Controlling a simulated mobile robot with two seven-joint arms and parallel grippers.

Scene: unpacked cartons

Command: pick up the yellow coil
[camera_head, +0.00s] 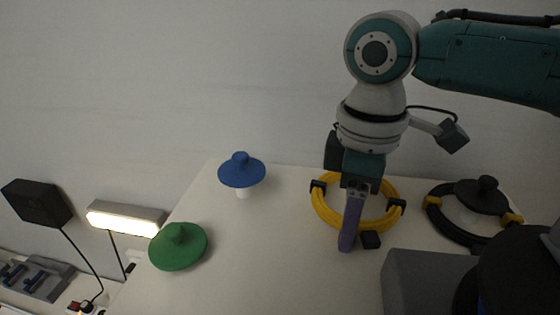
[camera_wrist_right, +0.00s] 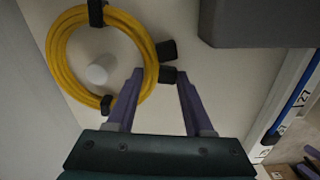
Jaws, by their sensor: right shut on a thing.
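My left gripper is not in view.
A black coil (camera_head: 440,215) with yellow clips lies to the right around a black knobbed holder (camera_head: 482,196). A grey box (camera_head: 420,275) is close at the near right. A blue knobbed cap (camera_head: 241,172) and a green one (camera_head: 178,248) are to the left. The table's middle front is clear.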

